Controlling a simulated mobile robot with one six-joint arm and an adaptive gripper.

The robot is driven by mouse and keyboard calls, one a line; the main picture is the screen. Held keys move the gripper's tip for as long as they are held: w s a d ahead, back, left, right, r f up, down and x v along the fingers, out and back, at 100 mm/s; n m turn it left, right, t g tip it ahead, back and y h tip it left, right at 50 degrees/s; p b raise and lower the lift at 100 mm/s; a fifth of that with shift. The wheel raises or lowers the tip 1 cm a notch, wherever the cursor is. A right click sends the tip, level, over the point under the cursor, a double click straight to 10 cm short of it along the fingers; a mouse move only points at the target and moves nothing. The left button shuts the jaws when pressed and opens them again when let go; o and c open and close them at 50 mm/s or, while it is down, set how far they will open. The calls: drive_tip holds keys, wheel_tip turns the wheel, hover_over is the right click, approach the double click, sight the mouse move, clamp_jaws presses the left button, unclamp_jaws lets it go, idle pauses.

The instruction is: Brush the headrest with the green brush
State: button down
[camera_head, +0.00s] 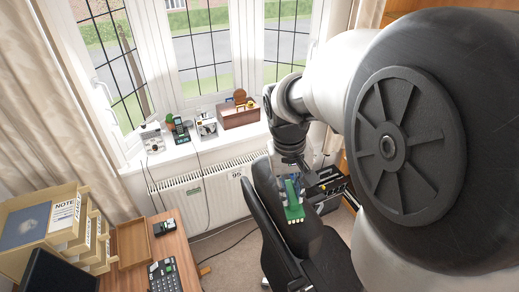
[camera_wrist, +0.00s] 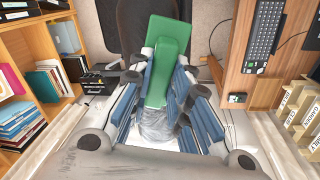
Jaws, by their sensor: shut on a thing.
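The green brush (camera_head: 294,203) is held in my gripper (camera_head: 290,184), with a pale row along its lower end in the head view. In the wrist view the green brush (camera_wrist: 170,45) points away from my gripper (camera_wrist: 163,88), whose blue-padded fingers close around its narrow handle. A black office chair (camera_head: 318,262) stands under the gripper. Its tall upper part, which looks like the headrest (camera_head: 264,186), is just left of the brush in the head view. I cannot tell whether brush and chair touch. In the wrist view the black chair (camera_wrist: 134,82) is partly hidden behind the brush and fingers.
A wooden desk (camera_head: 186,247) with a phone (camera_head: 165,276) and paper trays (camera_head: 66,225) is at the left. A radiator (camera_head: 190,197) and a windowsill (camera_head: 176,150) with small items are behind. A bookshelf (camera_wrist: 42,75) stands left in the wrist view.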

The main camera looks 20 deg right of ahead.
drive_tip(key=r+p, duration=0.2)
drive_tip(key=r, duration=0.1)
drive_tip(key=r+p, duration=0.1)
drive_tip(key=r, duration=0.1)
drive_tip(key=shift+a+r+p, duration=0.1)
drive_tip(key=shift+a+p, duration=0.2)
drive_tip(key=shift+a+r+p, duration=0.2)
drive_tip(key=shift+r+p, duration=0.15)
drive_tip(key=shift+r, duration=1.15)
drive_tip(key=shift+d+f, duration=0.1)
